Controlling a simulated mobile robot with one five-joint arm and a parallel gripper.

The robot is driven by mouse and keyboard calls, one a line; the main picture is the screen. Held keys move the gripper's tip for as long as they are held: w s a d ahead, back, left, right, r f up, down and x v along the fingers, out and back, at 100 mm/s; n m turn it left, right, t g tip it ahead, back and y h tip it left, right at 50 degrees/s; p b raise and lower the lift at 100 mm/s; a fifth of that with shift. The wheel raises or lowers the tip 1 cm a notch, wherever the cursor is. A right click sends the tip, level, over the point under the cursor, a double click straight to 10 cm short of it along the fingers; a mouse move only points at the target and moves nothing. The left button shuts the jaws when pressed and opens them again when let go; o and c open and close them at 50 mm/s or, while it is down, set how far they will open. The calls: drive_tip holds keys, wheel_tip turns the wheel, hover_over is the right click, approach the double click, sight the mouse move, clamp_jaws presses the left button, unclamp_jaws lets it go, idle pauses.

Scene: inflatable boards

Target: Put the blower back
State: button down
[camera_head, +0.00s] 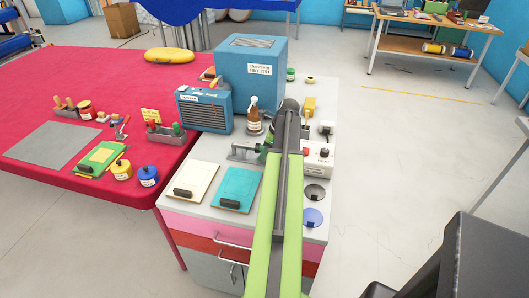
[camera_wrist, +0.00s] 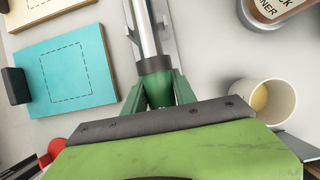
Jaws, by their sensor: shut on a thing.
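In the head view the blower's green part (camera_head: 264,151) shows just left of my arm, above the worktop. A grey metal holder (camera_head: 243,153) stands beside it there; a grey metal plate (camera_wrist: 168,32) lies behind the tube in the wrist view. I cannot tell whether blower and holder touch.
A brown spray bottle (camera_head: 254,120) and a blue heater-like box (camera_head: 203,110) stand behind. A white cup (camera_wrist: 265,103) is right of my gripper in the wrist view. A teal board (camera_head: 235,187) and a cream board (camera_head: 195,182) lie at the worktop's front left. A grey control box (camera_head: 319,157) stands right.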

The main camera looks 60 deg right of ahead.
sight(261, 145)
drive_tip(key=c, duration=0.9)
unclamp_jaws()
drive_tip(key=shift+o, duration=0.2)
drive_tip(key=o, duration=0.4)
drive_tip(key=shift+r, duration=0.1)
wheel_tip(261, 145, up, 6)
drive_tip(key=p, duration=0.6)
